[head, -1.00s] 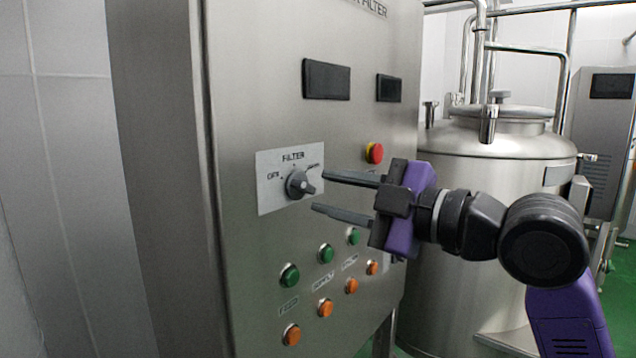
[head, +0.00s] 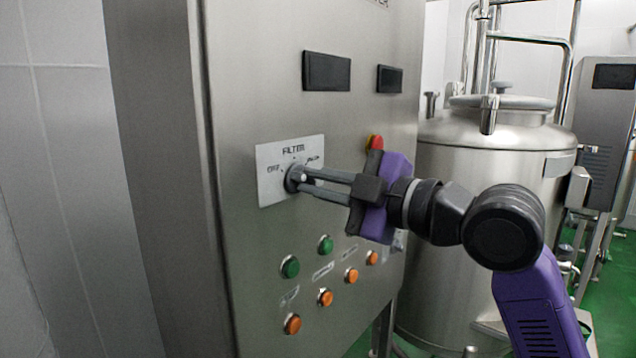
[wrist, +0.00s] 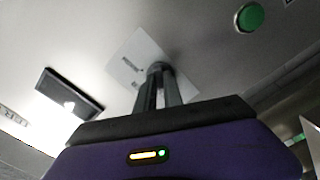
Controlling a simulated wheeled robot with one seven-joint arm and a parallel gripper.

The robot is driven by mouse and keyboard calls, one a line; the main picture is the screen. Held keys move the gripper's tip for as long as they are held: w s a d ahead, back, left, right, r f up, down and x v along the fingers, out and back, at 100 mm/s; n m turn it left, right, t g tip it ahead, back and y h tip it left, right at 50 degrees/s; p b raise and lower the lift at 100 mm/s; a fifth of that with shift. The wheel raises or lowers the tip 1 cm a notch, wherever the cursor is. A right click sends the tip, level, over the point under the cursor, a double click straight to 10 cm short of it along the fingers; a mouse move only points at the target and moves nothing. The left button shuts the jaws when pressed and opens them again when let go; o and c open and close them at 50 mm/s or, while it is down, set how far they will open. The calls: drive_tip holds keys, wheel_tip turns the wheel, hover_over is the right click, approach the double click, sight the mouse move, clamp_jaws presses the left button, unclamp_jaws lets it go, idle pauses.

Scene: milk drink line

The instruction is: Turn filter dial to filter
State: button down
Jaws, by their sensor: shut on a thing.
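The steel cabinet carries dark displays (head: 327,71), a red emergency button (head: 376,142) just above my gripper, and green buttons (head: 290,267) and orange buttons (head: 293,324) below. A steel tank (head: 490,150) stands to the right. The space in front of the lower panel is clear.

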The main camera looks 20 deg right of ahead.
drive_tip(key=m+p, duration=0.1)
drive_tip(key=m, duration=0.5)
drive_tip(key=shift+a, duration=0.15)
drive_tip(key=m+p, duration=0.2)
drive_tip(key=m, duration=0.3)
drive_tip(key=shift+s+m+p, duration=0.1)
drive_tip(key=shift+m+p, duration=0.2)
drive_tip(key=shift+p, duration=0.05)
drive_tip(key=shift+f, duration=0.1)
idle(0.4)
drive_tip(key=c, duration=1.5)
unclamp_jaws()
drive_tip(key=shift+o, duration=0.2)
